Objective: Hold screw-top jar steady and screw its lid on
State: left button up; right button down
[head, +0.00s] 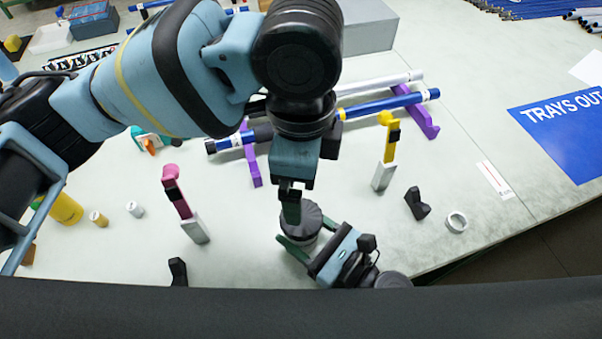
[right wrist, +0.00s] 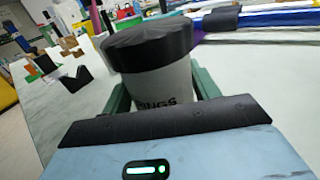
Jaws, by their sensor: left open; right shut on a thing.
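A pink-and-grey upright piece (head: 178,195) stands left, a yellow one (head: 389,145) right. A black block (head: 417,204) and a grey ring (head: 456,222) lie to the right. Blue rods (head: 388,103) rest on purple stands (head: 424,120) behind. The table's front edge is close.

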aim_at(315, 241)
jog(key=shift+c, duration=1.5)
grip_release()
jog(key=b+v, duration=0.1)
jog(key=v, duration=0.5)
jog(key=shift+s+d+f, duration=0.1)
jog(key=shift+d+f, duration=0.05)
pick_arm(q)
jog(key=shift+f+b, duration=0.35)
jog(key=shift+f, duration=1.25)
pick_arm(e)
jog(key=shift+s+d, duration=0.45)
jog(key=shift+d, duration=0.1)
pick_arm(q)
jog(key=shift+s+g, duration=0.1)
jog(key=shift+g, duration=0.2)
pick_arm(e)
jog(key=shift+s, duration=0.1)
